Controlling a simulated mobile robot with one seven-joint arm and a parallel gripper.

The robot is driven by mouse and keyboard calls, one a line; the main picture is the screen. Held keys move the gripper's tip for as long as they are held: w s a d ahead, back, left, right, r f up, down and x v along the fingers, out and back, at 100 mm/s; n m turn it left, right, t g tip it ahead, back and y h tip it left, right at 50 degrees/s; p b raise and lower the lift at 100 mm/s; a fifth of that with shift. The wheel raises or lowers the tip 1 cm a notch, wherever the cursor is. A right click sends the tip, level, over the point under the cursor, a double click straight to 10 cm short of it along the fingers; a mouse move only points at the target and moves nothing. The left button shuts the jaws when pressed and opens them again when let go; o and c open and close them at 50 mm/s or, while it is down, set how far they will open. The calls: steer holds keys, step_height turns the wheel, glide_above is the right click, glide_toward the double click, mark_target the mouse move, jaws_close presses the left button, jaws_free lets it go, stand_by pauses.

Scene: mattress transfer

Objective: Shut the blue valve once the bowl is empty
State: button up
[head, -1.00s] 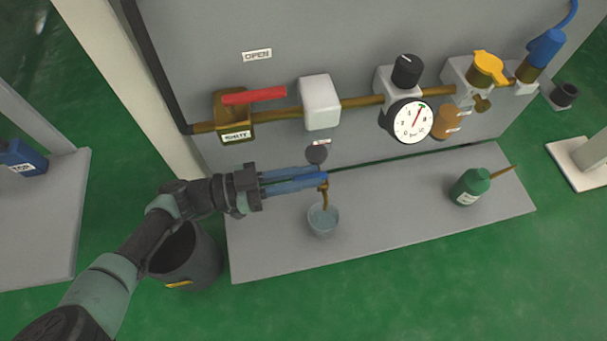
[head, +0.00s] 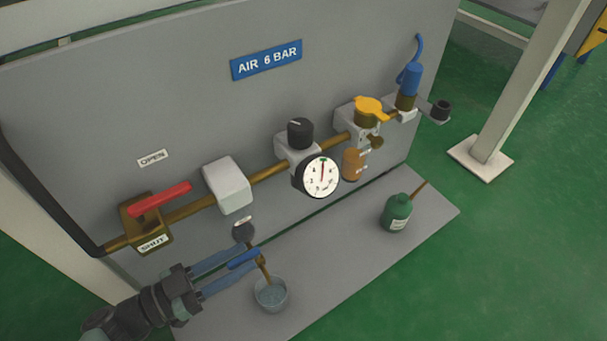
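The blue valve lever (head: 243,259) is by the brass drain tube (head: 264,269), low on the panel's left half. My gripper (head: 251,260) reaches in from the lower left. Its two blue-grey fingers are apart, one on each side of the lever; I cannot tell whether they touch it. A dark round part (head: 244,232) shows beneath the white block (head: 228,185). I cannot make out a filter bowl or its liquid level there. A clear cup (head: 271,295) with pale bluish liquid stands under the tube on the grey shelf (head: 335,250).
A red lever (head: 160,199) sits on a brass valve between OPEN and SHUT labels. A gauge (head: 321,177), a black knob (head: 301,133), a yellow-topped unit (head: 368,111) and a blue hose fitting (head: 409,79) follow rightward. A green bottle (head: 396,213) stands on the shelf's right part.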

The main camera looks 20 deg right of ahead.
steer(key=shift+d+r+t, duration=0.15)
steer(key=shift+d+t, duration=0.05)
steer(key=shift+t, duration=0.3)
